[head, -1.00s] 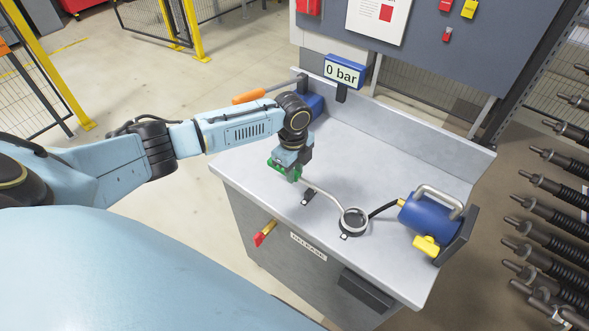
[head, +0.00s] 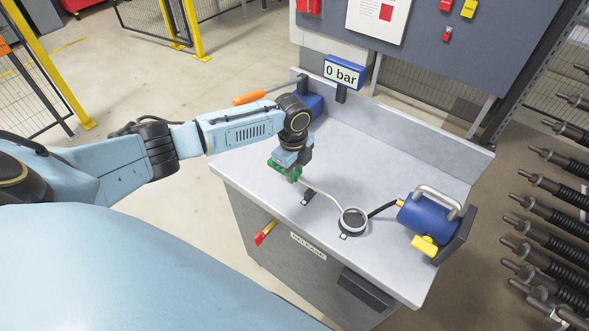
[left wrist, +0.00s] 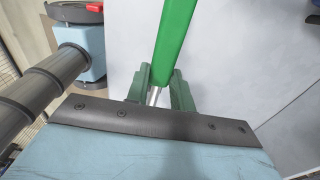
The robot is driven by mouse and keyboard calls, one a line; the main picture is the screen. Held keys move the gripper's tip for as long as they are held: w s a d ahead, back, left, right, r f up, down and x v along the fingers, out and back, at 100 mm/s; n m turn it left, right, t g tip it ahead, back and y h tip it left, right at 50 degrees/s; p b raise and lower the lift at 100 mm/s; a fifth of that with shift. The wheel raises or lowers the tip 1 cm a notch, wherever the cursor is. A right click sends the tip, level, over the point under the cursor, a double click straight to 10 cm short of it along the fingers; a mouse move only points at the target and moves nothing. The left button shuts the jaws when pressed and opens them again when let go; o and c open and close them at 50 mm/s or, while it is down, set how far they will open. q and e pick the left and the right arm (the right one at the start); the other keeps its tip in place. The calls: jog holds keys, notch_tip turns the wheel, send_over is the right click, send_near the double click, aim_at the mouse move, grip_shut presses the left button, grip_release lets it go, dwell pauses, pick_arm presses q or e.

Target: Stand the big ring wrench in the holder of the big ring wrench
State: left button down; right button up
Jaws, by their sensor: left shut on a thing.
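My left gripper (head: 290,174) is shut on a bright green handle, taken as the big ring wrench's (left wrist: 175,40), above the left front part of the bench. In the left wrist view the green bar stands between the two dark green fingers. A thin silver shaft (head: 322,192) runs from the gripper toward a pale ring with a dark middle (head: 353,221) low over the bench top. I cannot tell whether the ring touches the bench. A small black bracket (head: 307,197) lies under the shaft. I cannot tell which part is the wrench's holder. My right gripper is not in view.
A blue pump-like unit (head: 428,217) with a grey handle stands at the bench's right, a black piece reaching toward the ring. A "0 bar" display (head: 344,72) and an orange-handled lever (head: 249,97) are at the back. The bench top (head: 400,150) is clear behind the ring.

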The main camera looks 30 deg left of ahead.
pick_arm(q)
jog(key=shift+f+b, duration=0.55)
jog(key=shift+f, duration=0.4)
dwell(0.4)
jog(key=c, duration=1.1)
grip_release()
jog(key=r+p, duration=0.1)
jog(key=r, duration=1.2)
jog(key=shift+a+r, duration=0.2)
